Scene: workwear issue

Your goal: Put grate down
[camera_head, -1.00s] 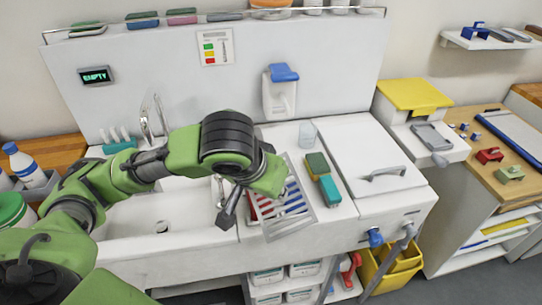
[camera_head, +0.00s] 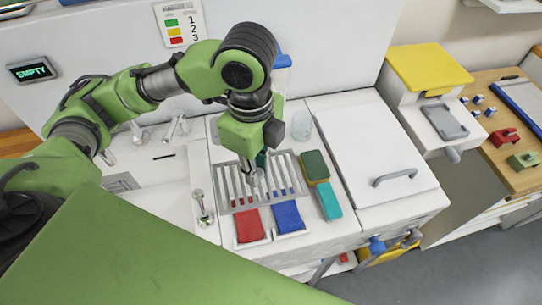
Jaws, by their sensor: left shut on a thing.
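The grey slatted grate (camera_head: 236,188) shows in the head view, over the back part of the recessed bays in the white counter. A red cloth-like piece (camera_head: 250,226) and a blue one (camera_head: 288,215) show in front of its front edge, with bits of red and blue also between the slats. My left gripper (camera_head: 260,178) points down at the middle of the grate and is shut on it. The gripper's fingertips are partly hidden by its own body. I cannot tell whether the grate rests on the counter or hangs just above it. My right gripper is not in view.
A green-and-teal brush or sponge pair (camera_head: 322,185) lies close to the grate's right side. A clear cup (camera_head: 302,125) stands behind it. A white lid with a grey handle (camera_head: 393,177) is further right, and the sink (camera_head: 150,190) is left.

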